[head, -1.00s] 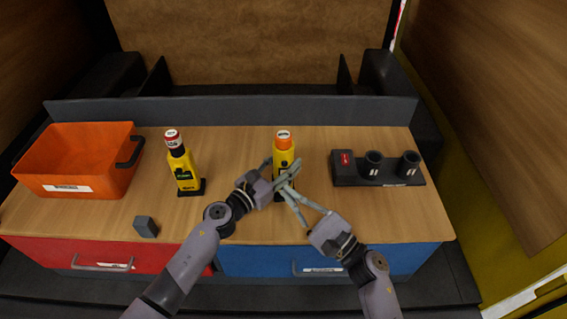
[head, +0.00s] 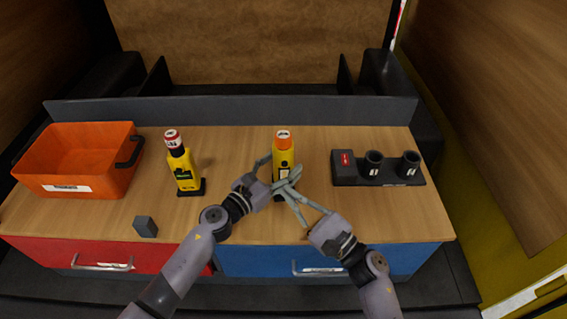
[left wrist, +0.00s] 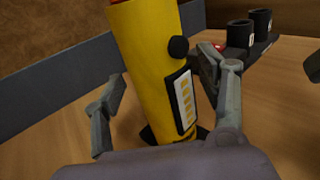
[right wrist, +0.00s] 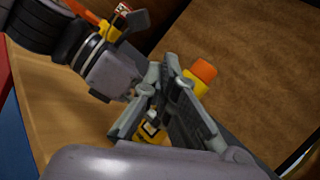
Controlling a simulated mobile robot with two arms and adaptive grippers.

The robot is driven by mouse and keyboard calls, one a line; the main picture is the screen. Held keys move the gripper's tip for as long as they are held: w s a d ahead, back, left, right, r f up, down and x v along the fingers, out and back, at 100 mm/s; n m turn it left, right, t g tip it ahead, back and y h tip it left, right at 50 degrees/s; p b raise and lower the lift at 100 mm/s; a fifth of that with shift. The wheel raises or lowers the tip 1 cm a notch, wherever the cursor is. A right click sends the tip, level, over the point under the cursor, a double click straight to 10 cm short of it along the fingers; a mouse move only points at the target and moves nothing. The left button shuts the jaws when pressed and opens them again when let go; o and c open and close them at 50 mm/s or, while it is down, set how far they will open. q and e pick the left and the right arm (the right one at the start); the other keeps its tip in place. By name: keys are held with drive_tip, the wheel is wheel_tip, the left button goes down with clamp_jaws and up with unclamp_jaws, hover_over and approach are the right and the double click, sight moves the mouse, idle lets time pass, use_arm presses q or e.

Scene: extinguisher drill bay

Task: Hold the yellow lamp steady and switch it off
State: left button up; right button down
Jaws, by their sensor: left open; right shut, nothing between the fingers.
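The yellow lamp (head: 283,158), with an orange cap, stands upright on the bench. In the left wrist view the lamp (left wrist: 146,50) shows a black knob and a dark-framed panel with yellow marks. My left gripper (head: 281,166) is open, one finger on each side of the lamp body; a gap shows on the left side, and contact on the right is unclear. My right gripper (head: 282,187) is shut and empty, its tips in front of the lamp's lower body by the left gripper's finger. In the right wrist view, fingers partly hide the lamp (right wrist: 203,72).
A yellow bottle-like device (head: 183,170) with a red-and-white top stands left. An orange bin (head: 125,178) is at far left, a small grey block (head: 146,227) at the front. A dark holder (head: 345,172) with two cups is right. Bench between the lamp and holder is clear.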

use_arm(q)
drive_tip(key=v, duration=1.1)
